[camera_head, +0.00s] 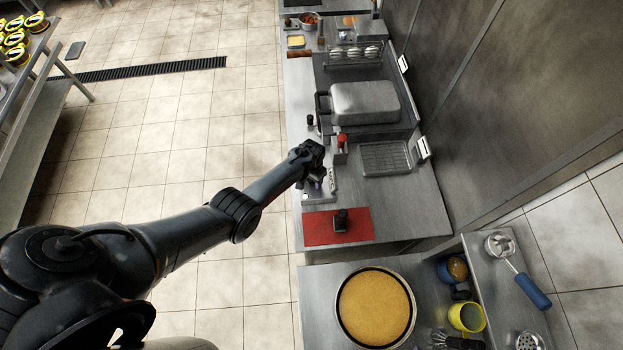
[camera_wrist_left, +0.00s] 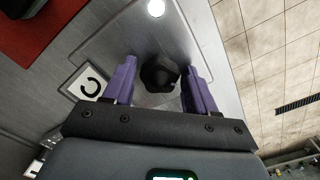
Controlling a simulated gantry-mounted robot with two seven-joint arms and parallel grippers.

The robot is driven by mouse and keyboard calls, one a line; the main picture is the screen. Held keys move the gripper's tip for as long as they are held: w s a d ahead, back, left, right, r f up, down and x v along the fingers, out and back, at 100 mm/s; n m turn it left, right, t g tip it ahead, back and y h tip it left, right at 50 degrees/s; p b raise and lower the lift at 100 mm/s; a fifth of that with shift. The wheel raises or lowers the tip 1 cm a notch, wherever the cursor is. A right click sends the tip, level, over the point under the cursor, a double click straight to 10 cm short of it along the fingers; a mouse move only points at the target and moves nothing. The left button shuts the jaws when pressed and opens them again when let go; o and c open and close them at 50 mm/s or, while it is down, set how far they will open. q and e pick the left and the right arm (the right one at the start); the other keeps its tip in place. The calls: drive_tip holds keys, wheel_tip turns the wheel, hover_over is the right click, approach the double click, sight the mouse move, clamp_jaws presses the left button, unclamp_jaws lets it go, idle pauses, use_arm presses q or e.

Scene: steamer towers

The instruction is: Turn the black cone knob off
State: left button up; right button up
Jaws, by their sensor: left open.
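The black cone knob (camera_wrist_left: 160,73) stands on a bright metal plate (camera_wrist_left: 205,45) in the left wrist view. My left gripper (camera_wrist_left: 159,66) is open, with one purple finger on each side of the knob. Narrow gaps seem to separate the fingers from the knob; I cannot tell whether either touches. In the head view my left gripper (camera_head: 313,168) is over the counter's front edge and hides the knob. My right gripper is in neither view.
A red mat (camera_head: 317,231) with a dark block (camera_head: 341,219) lies nearby on the counter (camera_head: 410,205). A red-topped bottle (camera_head: 341,143), a wire rack (camera_head: 387,158) and a large metal box (camera_head: 364,102) stand close behind.

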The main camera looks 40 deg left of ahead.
use_arm(q)
drive_tip(key=shift+r, duration=0.15)
idle(0.5)
clamp_jaws()
drive_tip(key=shift+d+n, duration=0.1)
drive_tip(key=shift+n, duration=0.6)
drive_tip(key=n, duration=0.3)
drive_tip(key=shift+n, duration=1.1)
